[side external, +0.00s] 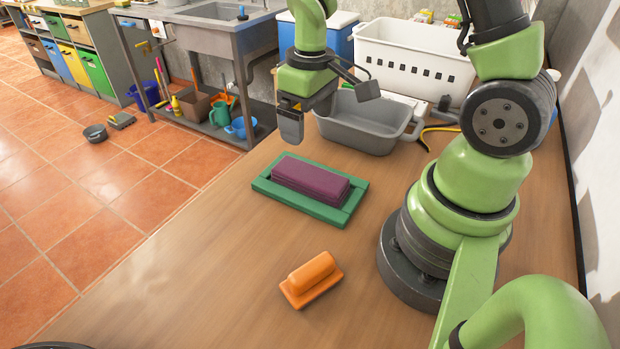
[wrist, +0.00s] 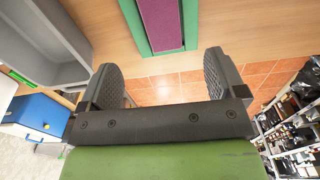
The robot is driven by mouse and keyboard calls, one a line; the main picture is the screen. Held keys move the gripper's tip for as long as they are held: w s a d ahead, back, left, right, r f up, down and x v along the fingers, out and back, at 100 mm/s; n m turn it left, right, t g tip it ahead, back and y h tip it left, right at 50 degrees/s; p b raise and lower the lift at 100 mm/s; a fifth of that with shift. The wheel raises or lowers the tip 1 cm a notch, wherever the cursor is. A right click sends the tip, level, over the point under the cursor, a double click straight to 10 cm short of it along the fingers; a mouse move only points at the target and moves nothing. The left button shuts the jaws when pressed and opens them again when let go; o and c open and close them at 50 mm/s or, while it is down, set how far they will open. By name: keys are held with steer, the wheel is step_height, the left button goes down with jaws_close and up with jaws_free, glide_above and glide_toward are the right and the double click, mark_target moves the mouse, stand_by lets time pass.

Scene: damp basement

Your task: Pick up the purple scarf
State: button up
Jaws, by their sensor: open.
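The purple scarf (side external: 310,180) is folded into a long flat block. It lies on a green tray (side external: 330,215) on the wooden table. In the wrist view the scarf (wrist: 165,22) and the green tray (wrist: 134,18) show at the top, beyond the fingertips. My gripper (side external: 291,128) is above the table, behind the tray and apart from the scarf. In the wrist view my gripper (wrist: 160,85) is open, with nothing between its two dark ribbed fingers.
An orange handled block (side external: 313,277) lies on the table in front of the tray. A grey tub (side external: 362,135) and a white basket (side external: 415,62) stand behind it. A sink unit (side external: 222,40) stands beyond the table. The table's left front is clear.

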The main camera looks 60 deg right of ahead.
glide_above(310, 174)
steer(key=f, duration=0.5)
steer(key=shift+w+d+f, duration=0.15)
steer(key=shift+d+f, duration=0.1)
steer(key=shift+a+f, duration=0.2)
steer(key=shift+f, duration=2.85)
steer(key=c, duration=1)
